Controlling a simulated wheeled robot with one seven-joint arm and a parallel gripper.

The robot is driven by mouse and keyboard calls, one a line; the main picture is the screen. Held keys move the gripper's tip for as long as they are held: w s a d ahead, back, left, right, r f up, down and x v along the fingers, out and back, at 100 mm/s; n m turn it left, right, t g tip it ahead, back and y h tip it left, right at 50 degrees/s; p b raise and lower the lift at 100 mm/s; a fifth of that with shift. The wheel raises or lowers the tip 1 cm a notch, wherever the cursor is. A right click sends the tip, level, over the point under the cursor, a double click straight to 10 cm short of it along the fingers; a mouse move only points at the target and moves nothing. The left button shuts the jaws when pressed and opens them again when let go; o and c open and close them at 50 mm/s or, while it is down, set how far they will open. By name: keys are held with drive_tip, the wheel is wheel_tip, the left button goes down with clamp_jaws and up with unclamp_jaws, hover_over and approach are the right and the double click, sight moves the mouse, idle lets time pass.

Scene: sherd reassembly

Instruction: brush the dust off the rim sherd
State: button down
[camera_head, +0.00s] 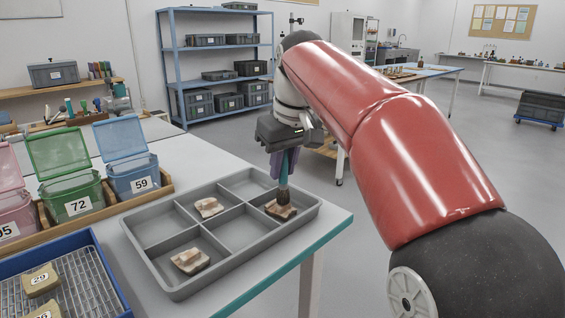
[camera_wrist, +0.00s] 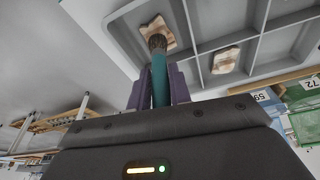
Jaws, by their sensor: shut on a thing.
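My gripper (camera_head: 285,165) is shut on a brush (camera_head: 283,180) with a teal handle and dark bristles, held bristles down. In the wrist view the brush (camera_wrist: 159,75) stands between the purple fingers (camera_wrist: 157,88). The bristles are over a brown and cream sherd (camera_head: 281,210) in the right front compartment of a grey divided tray (camera_head: 180,293), and seem to touch it. That sherd also shows in the wrist view (camera_wrist: 166,30), partly hidden by the bristles. Two more sherds lie in other compartments, one further left (camera_head: 209,207) and one in front (camera_head: 190,261). I cannot tell which is the rim sherd.
Left of the tray stand open lidded boxes, green (camera_head: 72,204) and blue (camera_head: 132,178), with number labels. A blue basket (camera_head: 112,290) holding tagged pieces is at the front left. The table's teal edge (camera_head: 290,267) runs close by the tray's right side.

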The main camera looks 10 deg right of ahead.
drive_tip(key=shift+w+d, duration=0.35)
drive_tip(key=shift+d, duration=0.05)
drive_tip(key=shift+s+a+f, duration=0.1)
drive_tip(key=shift+s+a, duration=0.5)
drive_tip(key=shift+a, duration=0.1)
drive_tip(key=shift+w+d+p, duration=0.45)
drive_tip(key=shift+w+d, duration=0.1)
drive_tip(key=shift+d, duration=0.15)
drive_tip(key=shift+s+a, duration=0.55)
drive_tip(key=shift+a, duration=0.15)
drive_tip(key=shift+w+d+p, duration=0.45)
drive_tip(key=shift+w+d, duration=0.1)
drive_tip(key=shift+d, duration=0.1)
drive_tip(key=shift+s+a, duration=0.55)
drive_tip(key=shift+a, duration=0.1)
drive_tip(key=shift+w+d+p, duration=0.35)
drive_tip(key=shift+w+d, duration=0.2)
drive_tip(key=shift+d, duration=0.1)
drive_tip(key=shift+s+a, duration=0.55)
drive_tip(key=shift+a, duration=0.1)
drive_tip(key=shift+w+d+p, duration=0.35)
drive_tip(key=shift+w+d, duration=0.2)
drive_tip(key=shift+d, duration=0.15)
drive_tip(key=shift+s+a, duration=0.55)
drive_tip(key=shift+a, duration=0.1)
drive_tip(key=shift+w+d+p, duration=0.3)
drive_tip(key=shift+w+d, duration=0.25)
drive_tip(key=shift+d, duration=0.1)
